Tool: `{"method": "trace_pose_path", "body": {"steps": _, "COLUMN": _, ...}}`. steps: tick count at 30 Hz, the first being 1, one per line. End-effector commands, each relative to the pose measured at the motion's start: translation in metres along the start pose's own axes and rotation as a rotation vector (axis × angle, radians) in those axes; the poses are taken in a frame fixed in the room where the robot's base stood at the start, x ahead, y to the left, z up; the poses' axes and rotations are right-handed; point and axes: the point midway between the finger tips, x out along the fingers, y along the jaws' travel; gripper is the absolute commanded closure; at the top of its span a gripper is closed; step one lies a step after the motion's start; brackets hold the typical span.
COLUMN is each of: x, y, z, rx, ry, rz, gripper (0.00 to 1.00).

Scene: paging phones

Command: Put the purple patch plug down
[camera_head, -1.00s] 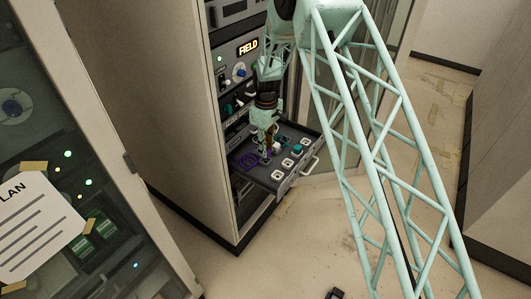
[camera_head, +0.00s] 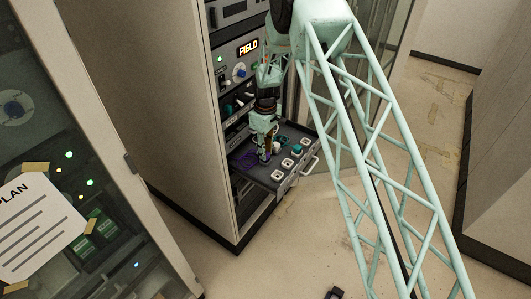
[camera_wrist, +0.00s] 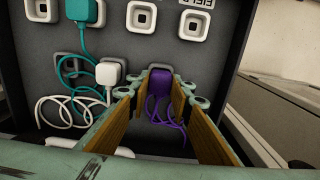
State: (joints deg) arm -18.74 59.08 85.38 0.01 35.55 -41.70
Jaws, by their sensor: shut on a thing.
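My gripper (camera_wrist: 160,98) is shut on the purple patch plug (camera_wrist: 159,84), which sits between the fingertips in the wrist view. The plug is at a grey rounded recess in the pulled-out drawer; I cannot tell if it is fully seated. In the head view my gripper (camera_head: 264,156) reaches down onto the drawer (camera_head: 277,184), hiding most of the plug.
A white plug (camera_wrist: 109,72) with a coiled cord is just left of my fingers. A teal plug (camera_wrist: 84,12) is in a socket farther up. Square white sockets (camera_wrist: 141,17) line the drawer. An empty grey recess (camera_wrist: 67,60) is at left. The rack's side wall (camera_head: 185,110) stands left of the arm.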

Motion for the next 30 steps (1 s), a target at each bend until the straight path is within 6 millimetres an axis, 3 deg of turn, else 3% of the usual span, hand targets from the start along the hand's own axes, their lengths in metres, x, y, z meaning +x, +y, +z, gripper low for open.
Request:
{"method": "trace_pose_path", "body": {"steps": 22, "x": 0.0112, "y": 0.0, "z": 0.0001, "rx": 0.0, "ry": 0.0, "rz": 0.0, "gripper": 0.91}}
{"method": "trace_pose_path", "body": {"steps": 23, "x": 0.0105, "y": -0.0001, "z": 0.0001, "rx": 0.0, "ry": 0.0, "rz": 0.0, "gripper": 0.78}}
{"method": "trace_pose_path", "body": {"steps": 24, "x": 0.0102, "y": -0.0001, "z": 0.0, "rx": 0.0, "ry": 0.0, "rz": 0.0, "gripper": 0.74}}
{"method": "trace_pose_path", "body": {"steps": 27, "x": 0.01, "y": 0.0, "z": 0.0, "rx": 0.0, "ry": 0.0, "rz": 0.0, "gripper": 0.66}}
{"method": "trace_pose_path", "body": {"steps": 30, "x": 0.01, "y": 0.0, "z": 0.0001, "rx": 0.0, "ry": 0.0, "rz": 0.0, "gripper": 0.66}}
